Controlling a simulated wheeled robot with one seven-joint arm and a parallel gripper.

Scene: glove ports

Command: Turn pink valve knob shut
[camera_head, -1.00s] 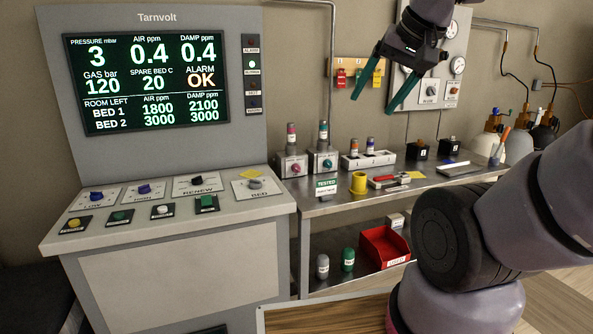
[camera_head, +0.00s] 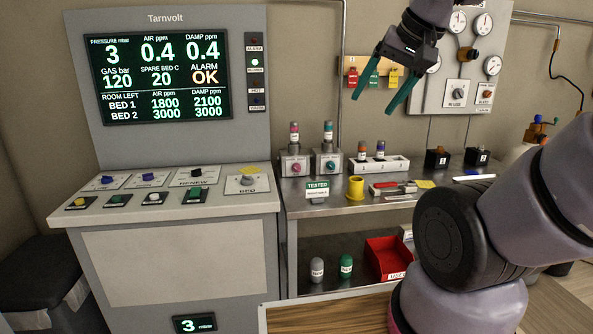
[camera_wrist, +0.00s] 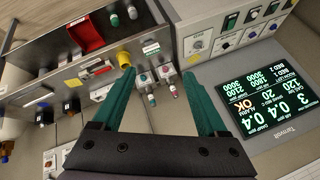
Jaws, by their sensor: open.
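The pink valve knob (camera_head: 296,167) is on the front of a small grey box at the back left of the steel bench. A pink-banded cartridge (camera_head: 294,133) stands upright on that box. A matching box beside it on the right has a teal knob (camera_head: 330,167) and a teal-banded cartridge (camera_head: 328,133). My gripper (camera_head: 378,100) has teal fingers, spread and empty, above and to the right of the boxes, touching nothing. In the wrist view the pink knob (camera_wrist: 165,71) appears between the fingers, some way beyond them.
A console (camera_head: 165,245) with a lit screen stands left of the bench. A "TESTED" sign (camera_head: 317,190) and a yellow cup (camera_head: 355,188) stand in front of the boxes. A cartridge rack (camera_head: 376,164) is to their right. Red, green and yellow tags (camera_head: 373,78) hang behind.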

